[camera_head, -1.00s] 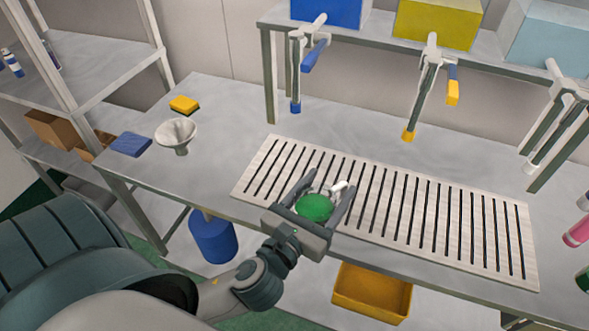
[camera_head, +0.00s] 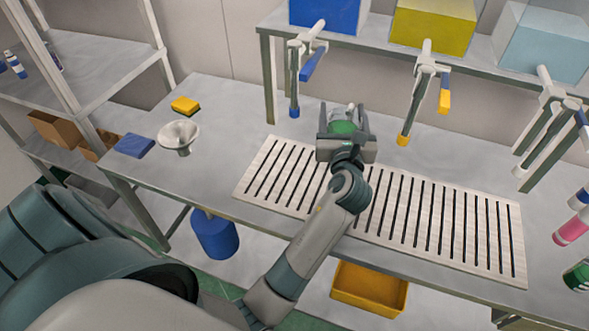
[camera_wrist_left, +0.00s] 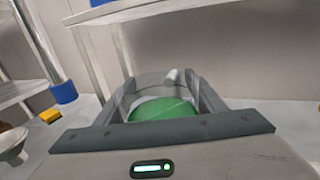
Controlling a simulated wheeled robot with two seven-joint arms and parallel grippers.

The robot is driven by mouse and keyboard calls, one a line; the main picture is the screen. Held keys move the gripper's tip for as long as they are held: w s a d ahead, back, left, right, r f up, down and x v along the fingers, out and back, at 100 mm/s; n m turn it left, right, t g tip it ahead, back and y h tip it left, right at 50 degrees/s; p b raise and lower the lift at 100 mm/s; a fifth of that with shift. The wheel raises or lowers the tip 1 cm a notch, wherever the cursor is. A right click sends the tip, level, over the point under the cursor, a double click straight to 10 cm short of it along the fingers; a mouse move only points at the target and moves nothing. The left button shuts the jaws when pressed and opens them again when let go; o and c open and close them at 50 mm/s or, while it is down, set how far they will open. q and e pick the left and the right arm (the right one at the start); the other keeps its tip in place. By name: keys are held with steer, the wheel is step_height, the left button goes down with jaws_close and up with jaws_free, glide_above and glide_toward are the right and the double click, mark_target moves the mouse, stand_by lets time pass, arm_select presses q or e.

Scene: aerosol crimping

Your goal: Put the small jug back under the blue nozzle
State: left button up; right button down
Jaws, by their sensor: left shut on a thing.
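My left gripper (camera_head: 345,137) is shut on the small jug (camera_head: 343,127), which holds green liquid. It is above the back edge of the slatted grate, to the right of the blue nozzle (camera_head: 294,111). In the left wrist view the jug (camera_wrist_left: 165,108) sits between the two fingers, with its clear rim and a pale handle or spout at the far side. The blue nozzle tip (camera_wrist_left: 64,92) shows there at the left, apart from the jug. The gripper hides part of the jug. My right gripper is not in view.
The slatted grate (camera_head: 445,225) lies along the table's front. A yellow nozzle (camera_head: 403,140) hangs right of the gripper, and a white nozzle (camera_head: 520,172) farther right. A funnel (camera_head: 178,135), yellow sponge (camera_head: 185,105) and blue cloth (camera_head: 134,145) are at the left.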

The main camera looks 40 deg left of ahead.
arm_select(q)
steer(key=shift+a, duration=0.1)
steer(key=shift+s+a+f, duration=0.1)
steer(key=shift+a, duration=0.05)
steer(key=s+a+f+p, duration=0.2)
steer(key=s+a+f, duration=0.2)
steer(key=a, duration=0.6)
step_height(320, 180, down, 3)
steer(key=shift+a+r, duration=0.15)
steer(key=shift+a, duration=0.05)
steer(key=shift+f, duration=2)
steer(key=shift+f, duration=0.2)
